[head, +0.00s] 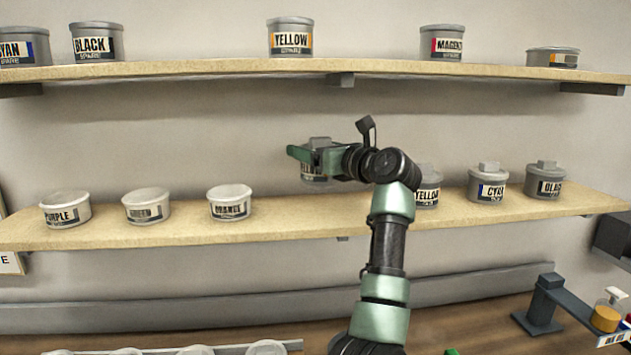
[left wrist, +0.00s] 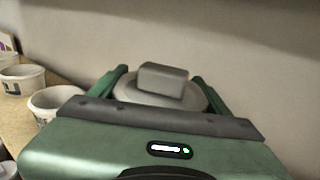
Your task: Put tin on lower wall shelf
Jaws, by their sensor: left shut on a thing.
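My left gripper (head: 304,153) is shut on a grey tin (head: 313,176) with a block-shaped knob on its lid. It holds the tin above the lower wall shelf (head: 290,222), over the stretch right of the orange tub. The tin's label is mostly hidden by the gripper. In the left wrist view the tin's lid and knob (left wrist: 163,80) show between the two green fingers. The tin looks upright and apart from the shelf board. My right gripper is not in view.
The lower shelf holds white tubs, purple (head: 65,210), a middle one (head: 146,206) and orange (head: 229,202), at left. Yellow (head: 428,188), cyan (head: 487,184) and black (head: 545,181) tins stand at right. The upper shelf (head: 200,67) holds several spare tins. Bare board lies between orange and yellow.

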